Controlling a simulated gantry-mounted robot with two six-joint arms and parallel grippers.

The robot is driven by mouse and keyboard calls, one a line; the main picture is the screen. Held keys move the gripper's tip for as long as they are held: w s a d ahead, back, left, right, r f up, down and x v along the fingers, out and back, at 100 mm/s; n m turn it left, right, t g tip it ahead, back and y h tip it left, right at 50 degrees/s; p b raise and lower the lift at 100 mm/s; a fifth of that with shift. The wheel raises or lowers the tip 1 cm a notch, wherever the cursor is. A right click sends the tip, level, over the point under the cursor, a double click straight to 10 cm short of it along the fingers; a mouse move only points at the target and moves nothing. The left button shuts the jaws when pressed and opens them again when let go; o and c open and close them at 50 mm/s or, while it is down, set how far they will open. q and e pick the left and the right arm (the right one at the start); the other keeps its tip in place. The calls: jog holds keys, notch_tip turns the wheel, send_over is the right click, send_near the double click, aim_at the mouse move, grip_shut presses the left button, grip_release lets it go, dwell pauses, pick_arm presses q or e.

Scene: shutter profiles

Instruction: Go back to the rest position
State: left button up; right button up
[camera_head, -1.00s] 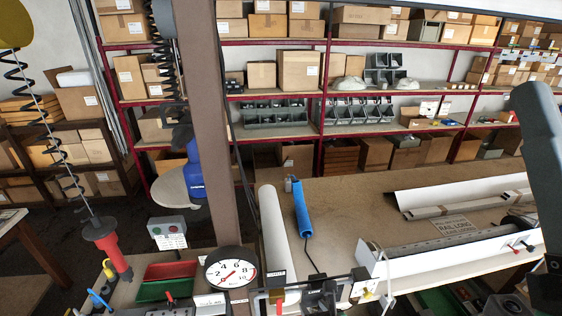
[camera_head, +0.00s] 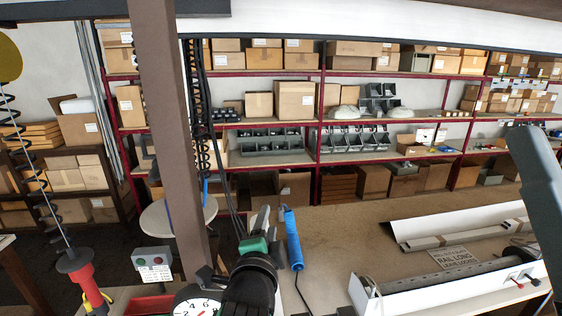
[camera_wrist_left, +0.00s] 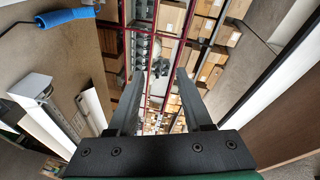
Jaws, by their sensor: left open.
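My left gripper (camera_head: 264,217) rises from the bottom centre in the head view, dark with a green band, just left of the blue roller on the bench. In the left wrist view my left gripper (camera_wrist_left: 158,75) has its two dark fingers apart with nothing between them. Beyond the fingers are the shelves, with no object close to the tips. My right gripper is not in view; only a grey link of my right arm shows at the right edge of the head view.
The blue roller (camera_head: 292,238) lies on the brown bench (camera_head: 370,225). A white rail (camera_head: 450,285) lies along the front right. A brown post (camera_head: 172,130) stands left of my left gripper. A dial gauge (camera_head: 198,307) is partly hidden below. Boxed shelves (camera_head: 400,125) stand behind.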

pick_arm(q)
jog(key=s+a+r+n+t, duration=0.3)
jog(key=s+a+r+n, duration=0.25)
jog(key=r, duration=0.35)
jog(key=s+a+r+n+t, duration=0.35)
jog(key=s+a+r, duration=0.2)
jog(key=r, duration=0.25)
jog(key=s+a+r+n+t, duration=0.2)
jog(key=s+r+n, duration=0.1)
jog(key=s, duration=0.4)
jog(key=s+a+r+n+t, duration=0.2)
jog(key=s+r+n, duration=0.1)
jog(key=s, duration=0.5)
jog(key=shift+r+h, duration=0.3)
jog(key=shift+r, duration=0.35)
